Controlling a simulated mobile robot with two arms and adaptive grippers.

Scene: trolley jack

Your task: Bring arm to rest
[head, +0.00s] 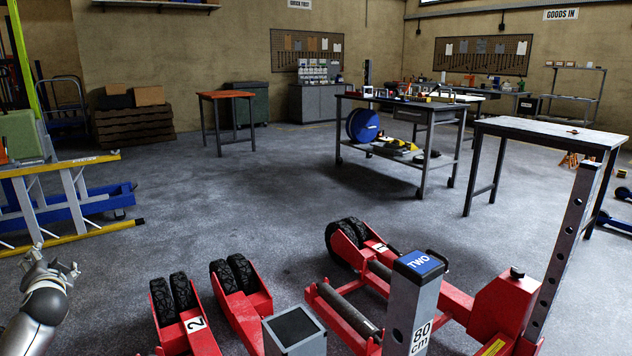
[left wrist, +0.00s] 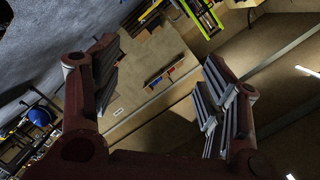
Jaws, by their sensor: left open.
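My left gripper (head: 56,264) is at the lower left in the head view, raised above the grey floor and left of the red trolley jack parts. It is open, and nothing shows between its fingers. In the left wrist view the two ridged fingers of the left gripper (left wrist: 160,75) stand wide apart, with only the distant room behind them. The grey wrist and forearm behind it are mine. My right arm and gripper do not show.
The red jack frame (head: 452,300), a grey post marked TWO (head: 412,300) and wheeled red parts marked 2 (head: 182,318) fill the lower middle and right. A workbench (head: 405,108) stands farther back. The middle floor is clear.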

